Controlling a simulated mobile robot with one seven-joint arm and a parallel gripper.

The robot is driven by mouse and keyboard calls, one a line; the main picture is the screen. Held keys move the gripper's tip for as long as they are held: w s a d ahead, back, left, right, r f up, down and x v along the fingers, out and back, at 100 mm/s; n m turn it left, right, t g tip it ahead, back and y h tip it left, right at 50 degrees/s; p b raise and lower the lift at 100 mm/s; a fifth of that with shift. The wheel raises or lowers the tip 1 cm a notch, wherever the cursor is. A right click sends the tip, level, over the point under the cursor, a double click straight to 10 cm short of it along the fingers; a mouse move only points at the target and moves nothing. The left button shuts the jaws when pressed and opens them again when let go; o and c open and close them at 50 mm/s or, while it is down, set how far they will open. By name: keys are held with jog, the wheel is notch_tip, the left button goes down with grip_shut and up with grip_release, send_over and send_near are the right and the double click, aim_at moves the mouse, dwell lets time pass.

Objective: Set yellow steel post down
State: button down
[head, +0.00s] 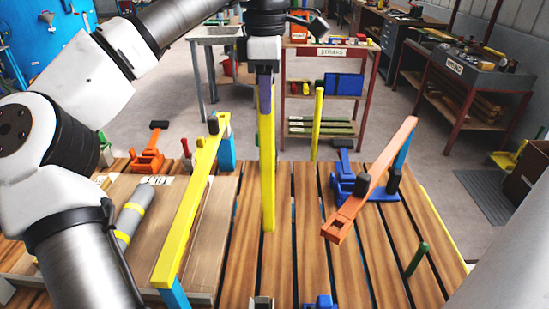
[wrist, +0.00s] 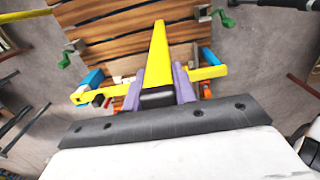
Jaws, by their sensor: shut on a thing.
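My gripper (head: 265,92) has purple fingers and is shut on the upper part of the yellow steel post (head: 267,165). The post hangs upright over the middle of the slatted wooden table (head: 300,270). Its lower end shows against the slats; I cannot tell whether it touches them. In the wrist view, my gripper (wrist: 160,90) has a purple finger on each side of the yellow post (wrist: 159,50), which runs away from the camera toward the table. The post's dark near end shows between the fingers.
A yellow bar (head: 190,205) with blue supports slants to the left of the post. An orange bar (head: 370,182) and a blue clamp (head: 362,185) are to the right. A thin yellow upright (head: 317,125) stands at the back edge. Slats around the post's lower end look clear.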

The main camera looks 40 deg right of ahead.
aim_at(268, 157)
notch_tip(268, 157, down, 14)
jog(key=shift+r+p, duration=0.2)
jog(key=shift+p, duration=0.4)
jog(key=shift+f, duration=0.25)
jog(key=c, duration=1.1)
grip_release()
jog(key=shift+c, duration=0.2)
jog(key=shift+r, duration=0.1)
notch_tip(268, 157, up, 12)
jog(key=shift+r+b, duration=0.15)
jog(key=shift+b, duration=0.35)
